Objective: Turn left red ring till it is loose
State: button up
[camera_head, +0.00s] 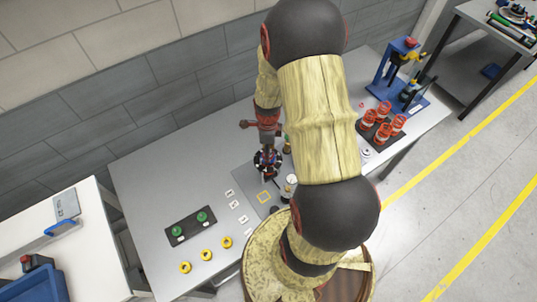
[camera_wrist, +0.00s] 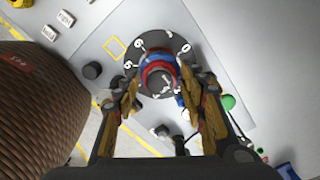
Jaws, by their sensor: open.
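A red ring (camera_wrist: 160,72) sits with a blue part at the centre of a round black dial (camera_wrist: 138,52) with white numbers in the wrist view. My gripper (camera_wrist: 159,84) is open, with one finger on each side of the ring. Whether the fingers touch it I cannot tell. In the head view my gripper (camera_head: 267,151) is over the same dial (camera_head: 267,162) on the grey table, and the ring is mostly hidden there. Which ring counts as the left one is not clear from these frames.
A black holder with two green knobs (camera_head: 190,227) and several yellow knobs (camera_head: 206,254) lie at the table's front left. A dark tray (camera_head: 368,134) of orange-red parts and a blue stand (camera_head: 388,75) are at the right. A black knob (camera_wrist: 92,70) is near the dial.

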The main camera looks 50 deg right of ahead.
jog(key=m, duration=0.7)
jog(key=shift+b, duration=0.3)
jog(key=m, duration=0.4)
jog(key=shift+m, duration=0.7)
jog(key=shift+r+m+p, duration=0.2)
jog(key=shift+m+p, duration=0.1)
jog(key=shift+p, duration=0.3)
jog(key=shift+f, duration=0.2)
jog(key=shift+c, duration=0.9)
jog(key=c, duration=0.8)
